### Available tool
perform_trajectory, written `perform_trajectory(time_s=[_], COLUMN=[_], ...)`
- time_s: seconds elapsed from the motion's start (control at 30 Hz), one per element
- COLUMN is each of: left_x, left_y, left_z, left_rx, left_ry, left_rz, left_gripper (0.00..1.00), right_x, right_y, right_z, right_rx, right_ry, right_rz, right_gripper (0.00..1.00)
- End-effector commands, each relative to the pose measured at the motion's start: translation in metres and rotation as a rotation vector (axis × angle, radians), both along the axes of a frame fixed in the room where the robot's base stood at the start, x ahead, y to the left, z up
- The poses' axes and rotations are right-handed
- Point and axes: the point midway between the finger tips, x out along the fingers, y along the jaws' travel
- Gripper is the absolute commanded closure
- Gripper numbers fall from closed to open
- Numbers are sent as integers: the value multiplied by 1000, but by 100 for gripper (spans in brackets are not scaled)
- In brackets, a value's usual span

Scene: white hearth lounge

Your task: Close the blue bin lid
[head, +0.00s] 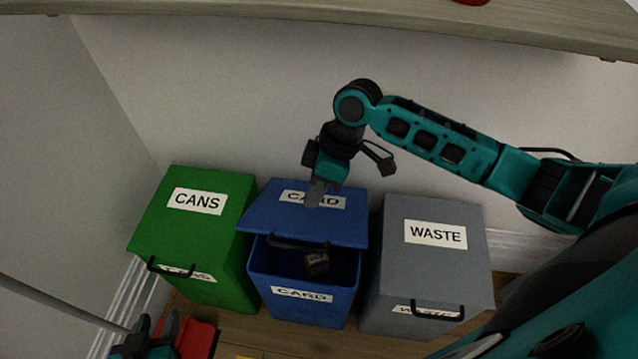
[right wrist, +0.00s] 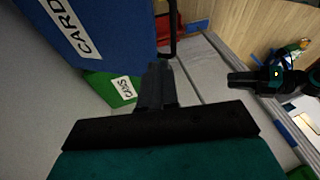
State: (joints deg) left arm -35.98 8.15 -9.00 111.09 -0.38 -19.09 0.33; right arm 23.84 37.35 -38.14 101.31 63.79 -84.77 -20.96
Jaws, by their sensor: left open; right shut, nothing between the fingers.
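The blue bin (head: 303,308) labelled CARD stands between two other bins. Its blue lid (head: 262,213) is partly open, tilted up with a gap at the front, and a black handle (head: 297,243) runs along its front edge. Inside the bin lies a small dark box (head: 317,263). My right gripper (head: 316,193) is shut and empty, over the lid's label in the head view; I cannot tell whether it touches. In the right wrist view the lid (right wrist: 60,20) is beside the shut fingers (right wrist: 156,80). My left gripper (head: 157,330) is open, low at the left.
A green CANS bin (head: 190,233) stands left and a grey WASTE bin (head: 430,265) right, both with lids down and close to the blue bin. A wall is behind, with a wooden shelf (head: 330,22) above. A red object (head: 198,340) is on the floor near my left gripper.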

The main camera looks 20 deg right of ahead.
Motion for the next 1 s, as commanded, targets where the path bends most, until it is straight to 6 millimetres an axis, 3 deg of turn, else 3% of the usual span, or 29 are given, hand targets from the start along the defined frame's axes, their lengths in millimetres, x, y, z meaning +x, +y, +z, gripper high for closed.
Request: perform_trajectory(time_s=[0.2, 0.4, 1.0], left_x=[-1, -2, 1], left_y=[-2, -3, -3], left_z=[-11, -12, -10], left_rx=[0, -1, -3], left_ry=[5, 6, -2], left_rz=[-4, -5, -7], left_gripper=[57, 57, 57], right_x=[-3, -17, -25], right_y=[20, 32, 37], right_z=[-47, -69, -80], right_rx=[2, 1, 0], right_ry=[3, 0, -3], right_rz=[0, 0, -1], right_gripper=[100, 100, 100])
